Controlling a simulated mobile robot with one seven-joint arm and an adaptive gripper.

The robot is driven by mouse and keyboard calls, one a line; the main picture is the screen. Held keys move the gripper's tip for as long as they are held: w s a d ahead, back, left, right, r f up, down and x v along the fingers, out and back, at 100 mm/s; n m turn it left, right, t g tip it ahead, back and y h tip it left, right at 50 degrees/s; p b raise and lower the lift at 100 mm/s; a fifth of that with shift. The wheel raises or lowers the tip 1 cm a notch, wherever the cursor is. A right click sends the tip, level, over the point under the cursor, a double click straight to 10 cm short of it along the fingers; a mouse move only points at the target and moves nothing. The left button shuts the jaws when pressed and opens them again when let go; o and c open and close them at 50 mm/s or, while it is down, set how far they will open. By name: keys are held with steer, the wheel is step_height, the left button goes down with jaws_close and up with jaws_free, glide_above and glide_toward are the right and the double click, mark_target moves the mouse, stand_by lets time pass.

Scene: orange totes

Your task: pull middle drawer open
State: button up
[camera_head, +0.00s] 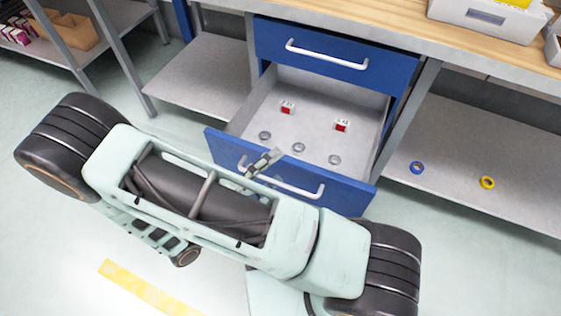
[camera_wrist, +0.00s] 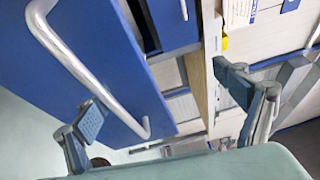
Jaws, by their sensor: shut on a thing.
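The middle drawer (camera_head: 344,200) is pulled well out of the workbench, and its grey inside shows. Its white bar handle (camera_head: 300,190) is on the blue front; a pale bar handle also crosses the left of the wrist view (camera_wrist: 72,62). My gripper (camera_head: 264,163) is at the left part of the front, by the handle's left end. In the wrist view my gripper (camera_wrist: 165,100) has its left finger overlapping the handle and its right finger well apart; the exact contact is hard to see. I take it as shut on the handle.
The blue top drawer (camera_head: 335,55) above is shut. Two small red-and-white boxes (camera_head: 287,107) and several grey rings (camera_head: 299,147) lie in the open drawer. A blue ring (camera_head: 417,168) and a yellow ring (camera_head: 487,182) lie on the right lower shelf.

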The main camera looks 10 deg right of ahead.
steer(key=shift+r+v, duration=0.2)
steer(key=shift+v, duration=0.7)
steer(key=shift+r+v, duration=0.15)
steer(key=shift+v, duration=0.7)
steer(key=shift+c, duration=0.7)
steer(key=shift+s+a, duration=0.3)
steer(key=c, duration=0.7)
steer(key=shift+s+a+f, duration=0.1)
steer(key=shift+s+a, duration=0.05)
steer(key=shift+a, duration=0.05)
steer(key=c, duration=0.7)
steer(key=shift+f+b+v, duration=0.2)
steer(key=shift+b+v, duration=0.05)
steer(key=shift+v, duration=0.75)
steer(key=shift+f+b+v, duration=0.2)
steer(key=shift+v, duration=0.8)
steer(key=shift+f+b+v, duration=0.15)
steer(key=shift+b+v, duration=0.1)
steer(key=shift+v, duration=0.75)
